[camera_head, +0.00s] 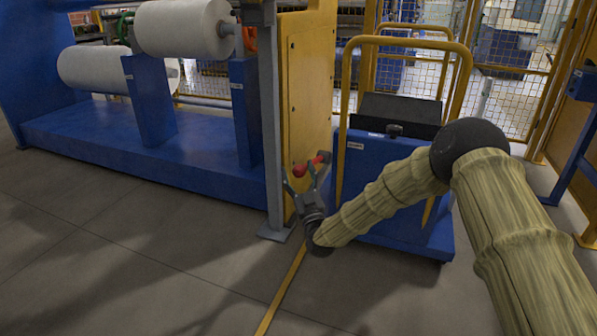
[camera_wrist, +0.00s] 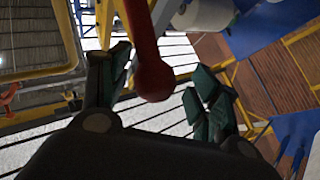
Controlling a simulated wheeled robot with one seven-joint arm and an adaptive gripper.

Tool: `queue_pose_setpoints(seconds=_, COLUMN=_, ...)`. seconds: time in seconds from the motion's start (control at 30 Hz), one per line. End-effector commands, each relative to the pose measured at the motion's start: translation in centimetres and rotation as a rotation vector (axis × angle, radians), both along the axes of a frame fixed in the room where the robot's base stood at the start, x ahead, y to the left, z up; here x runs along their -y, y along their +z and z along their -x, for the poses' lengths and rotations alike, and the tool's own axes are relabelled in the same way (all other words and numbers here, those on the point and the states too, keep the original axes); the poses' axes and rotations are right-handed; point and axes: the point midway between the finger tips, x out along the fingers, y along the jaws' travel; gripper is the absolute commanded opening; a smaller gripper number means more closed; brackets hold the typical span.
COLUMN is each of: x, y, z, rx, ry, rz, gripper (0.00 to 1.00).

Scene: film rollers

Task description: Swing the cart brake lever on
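The brake lever (camera_head: 312,163) is a red bar with a round red knob, at the left side of the blue cart (camera_head: 385,180) in the head view. In the wrist view the red lever (camera_wrist: 144,38) comes down from the top and its knob (camera_wrist: 153,80) sits between my fingers. My gripper (camera_head: 303,181) is open around the knob in the head view. In the wrist view its dark fingers (camera_wrist: 158,80) stand on both sides of the knob, with a visible gap on each side. The lever's pivot is not clear.
A yellow panel and grey post (camera_head: 272,130) stand close left of my gripper. A blue roller stand (camera_head: 150,150) holds white film rolls (camera_head: 185,28). The cart has yellow rails (camera_head: 410,42). Mesh fencing (camera_head: 510,95) is behind. The floor (camera_head: 170,270) at front left is clear.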

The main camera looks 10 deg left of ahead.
Motion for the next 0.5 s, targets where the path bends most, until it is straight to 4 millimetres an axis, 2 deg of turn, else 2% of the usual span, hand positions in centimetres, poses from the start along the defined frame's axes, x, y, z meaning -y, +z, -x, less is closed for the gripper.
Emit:
queue_pose_setpoints(seconds=0.27, x=0.0, y=0.1, z=0.1, rx=0.001, ry=0.001, rz=-0.002, gripper=0.57)
queue_pose_setpoints(seconds=0.5, x=1.2, y=-1.2, z=2.0, rx=0.000, ry=0.000, rz=-0.002, gripper=0.57)
